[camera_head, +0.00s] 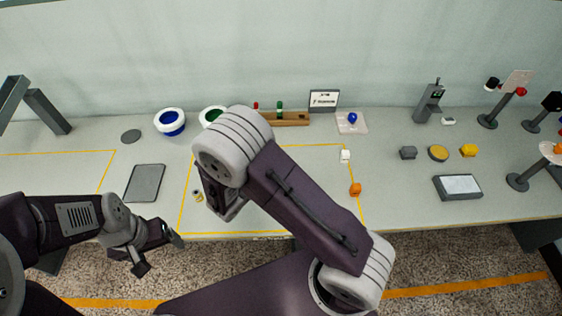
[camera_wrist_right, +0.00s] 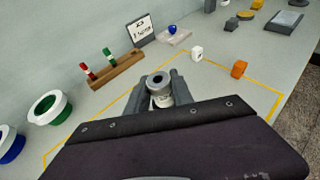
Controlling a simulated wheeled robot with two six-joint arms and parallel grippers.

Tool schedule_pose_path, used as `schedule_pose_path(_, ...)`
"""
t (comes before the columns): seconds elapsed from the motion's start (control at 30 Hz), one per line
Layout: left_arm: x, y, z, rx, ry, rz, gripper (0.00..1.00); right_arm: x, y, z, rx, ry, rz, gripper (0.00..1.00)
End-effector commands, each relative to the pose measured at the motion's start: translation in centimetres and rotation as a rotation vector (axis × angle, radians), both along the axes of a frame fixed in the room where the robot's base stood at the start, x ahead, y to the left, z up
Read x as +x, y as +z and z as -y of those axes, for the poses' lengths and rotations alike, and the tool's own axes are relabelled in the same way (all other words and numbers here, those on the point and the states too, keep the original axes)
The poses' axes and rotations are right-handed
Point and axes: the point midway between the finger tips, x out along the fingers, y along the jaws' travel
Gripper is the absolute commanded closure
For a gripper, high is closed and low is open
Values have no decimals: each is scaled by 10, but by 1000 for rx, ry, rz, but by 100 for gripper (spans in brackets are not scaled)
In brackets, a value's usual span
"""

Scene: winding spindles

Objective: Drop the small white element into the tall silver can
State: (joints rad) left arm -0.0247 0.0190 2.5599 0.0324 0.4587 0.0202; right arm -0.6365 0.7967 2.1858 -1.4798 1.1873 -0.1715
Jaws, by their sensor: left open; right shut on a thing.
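A small white block (camera_head: 345,155) stands on the bench near the right side of the yellow outline; it also shows in the right wrist view (camera_wrist_right: 197,53). My right gripper (camera_wrist_right: 165,88) is shut on an open-topped cylinder (camera_wrist_right: 157,80), grey at the rim with a dark hole and white lower down. I cannot tell whether this is the tall silver can. In the head view my own arm hides the right fingertips and most of the cylinder. My left gripper (camera_head: 158,246) is open and empty, in front of the bench's near edge.
An orange block (camera_head: 355,189) stands near the white block. Behind are a wooden rack (camera_head: 290,119) with red and green spindles, a green bowl (camera_wrist_right: 48,107) and a blue bowl (camera_head: 170,122). A dark flat pad (camera_head: 145,183) lies at left. Grey and yellow pieces lie right.

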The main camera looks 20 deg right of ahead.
Motion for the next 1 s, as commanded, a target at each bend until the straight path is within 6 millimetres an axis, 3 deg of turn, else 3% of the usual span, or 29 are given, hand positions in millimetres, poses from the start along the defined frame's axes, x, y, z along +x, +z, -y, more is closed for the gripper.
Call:
schedule_pose_path(0.43,0,-3,0,0,0,0,20,8,0,14,0,-2,0,100)
schedule_pose_path(1.0,0,-3,0,0,0,0,20,9,0,14,0,0,0,100)
